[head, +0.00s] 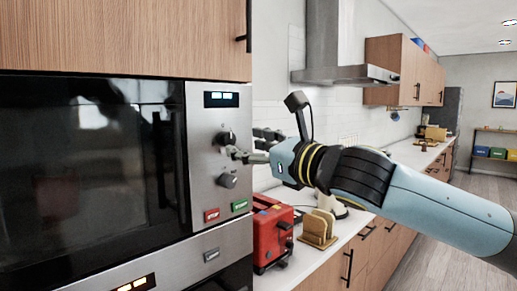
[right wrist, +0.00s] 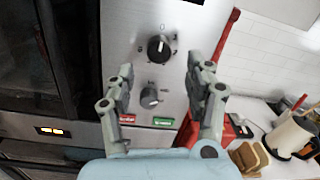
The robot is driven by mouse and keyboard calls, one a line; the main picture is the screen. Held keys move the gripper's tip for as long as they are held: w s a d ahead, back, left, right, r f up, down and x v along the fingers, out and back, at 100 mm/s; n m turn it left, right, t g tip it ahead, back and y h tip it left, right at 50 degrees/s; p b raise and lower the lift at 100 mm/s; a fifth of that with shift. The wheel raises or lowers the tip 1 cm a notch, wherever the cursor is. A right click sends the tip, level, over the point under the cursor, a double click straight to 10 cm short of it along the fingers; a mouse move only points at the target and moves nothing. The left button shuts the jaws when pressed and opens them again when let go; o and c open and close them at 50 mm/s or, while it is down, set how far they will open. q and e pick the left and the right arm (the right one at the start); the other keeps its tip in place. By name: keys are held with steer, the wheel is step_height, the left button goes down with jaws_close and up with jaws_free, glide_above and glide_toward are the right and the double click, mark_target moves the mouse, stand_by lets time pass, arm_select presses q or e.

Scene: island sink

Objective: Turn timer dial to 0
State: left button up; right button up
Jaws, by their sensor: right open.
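The built-in microwave's steel control panel (head: 205,165) has two round dials. The upper dial (head: 226,138) also shows in the right wrist view (right wrist: 158,48), dark with a light pointer line and small marks around it. The lower dial (head: 228,180) is grey and appears in the right wrist view (right wrist: 149,98) too. I cannot read which one is the timer dial. My right gripper (head: 243,145) is open and empty, its fingers pointing at the panel near the upper dial. In the right wrist view the upper dial shows between and just past the fingertips (right wrist: 160,66); contact is not clear.
Below the dials are a red stop button (head: 211,215) and a green start button (head: 239,205). The microwave's dark door (head: 90,160) is shut.

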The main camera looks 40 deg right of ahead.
steer(key=shift+s+f, duration=0.1)
steer(key=shift+s, duration=1.45)
steer(key=shift+f, duration=0.1)
